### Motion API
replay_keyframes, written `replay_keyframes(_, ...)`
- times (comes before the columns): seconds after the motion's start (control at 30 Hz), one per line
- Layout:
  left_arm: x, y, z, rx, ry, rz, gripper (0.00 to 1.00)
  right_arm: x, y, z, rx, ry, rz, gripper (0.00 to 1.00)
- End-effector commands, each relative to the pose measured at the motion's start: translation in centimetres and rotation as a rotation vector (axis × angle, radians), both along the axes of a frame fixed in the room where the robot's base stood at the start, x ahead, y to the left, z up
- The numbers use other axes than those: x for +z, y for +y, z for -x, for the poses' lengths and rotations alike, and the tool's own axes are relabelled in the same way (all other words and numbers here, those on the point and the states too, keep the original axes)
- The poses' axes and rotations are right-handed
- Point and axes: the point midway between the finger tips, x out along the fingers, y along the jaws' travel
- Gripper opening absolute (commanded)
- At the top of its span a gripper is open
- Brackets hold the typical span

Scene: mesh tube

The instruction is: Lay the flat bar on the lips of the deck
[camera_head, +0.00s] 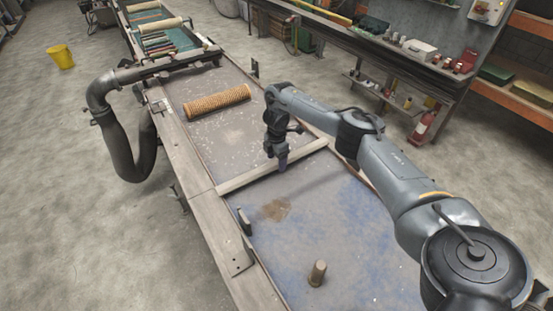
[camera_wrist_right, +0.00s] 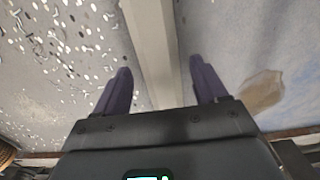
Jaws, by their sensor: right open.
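The flat bar (camera_head: 245,179) is a pale grey strip lying across the deck (camera_head: 330,225), with its left end at the left lip (camera_head: 205,200) and its far end close to the right lip. Whether both ends rest fully on the lips is hard to tell. My right gripper (camera_head: 283,167) points down at the middle of the bar. In the right wrist view the bar (camera_wrist_right: 150,35) runs between the two dark fingers of the open gripper (camera_wrist_right: 160,66), with a gap on each side. My left gripper is not in view.
A tan mesh tube (camera_head: 217,100) lies on the deck beyond the bar. A short brown peg (camera_head: 317,273) stands on the near deck, and a dark bracket (camera_head: 244,221) is at the left edge. A thick black pipe (camera_head: 120,140) hangs at the left. The near deck is mostly clear.

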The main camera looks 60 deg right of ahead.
Motion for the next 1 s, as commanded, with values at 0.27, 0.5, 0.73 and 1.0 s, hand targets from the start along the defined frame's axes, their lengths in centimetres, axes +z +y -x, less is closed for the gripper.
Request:
replay_keyframes(0.27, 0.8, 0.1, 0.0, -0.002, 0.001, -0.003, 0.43, 1.3, 0.0, 0.0, 0.0, -0.002, 0.001, 0.72)
replay_keyframes(0.5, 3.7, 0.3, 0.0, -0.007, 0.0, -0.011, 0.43, 5.4, -0.1, -0.1, 0.0, -0.003, 0.001, 0.72)
replay_keyframes(0.73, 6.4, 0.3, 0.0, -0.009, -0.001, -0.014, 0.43, 9.4, -0.1, 0.0, 0.0, -0.002, 0.001, 0.72)
replay_keyframes(1.0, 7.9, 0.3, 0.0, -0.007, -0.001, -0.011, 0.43, 11.9, 0.0, 0.0, 0.0, 0.0, 0.001, 0.72)
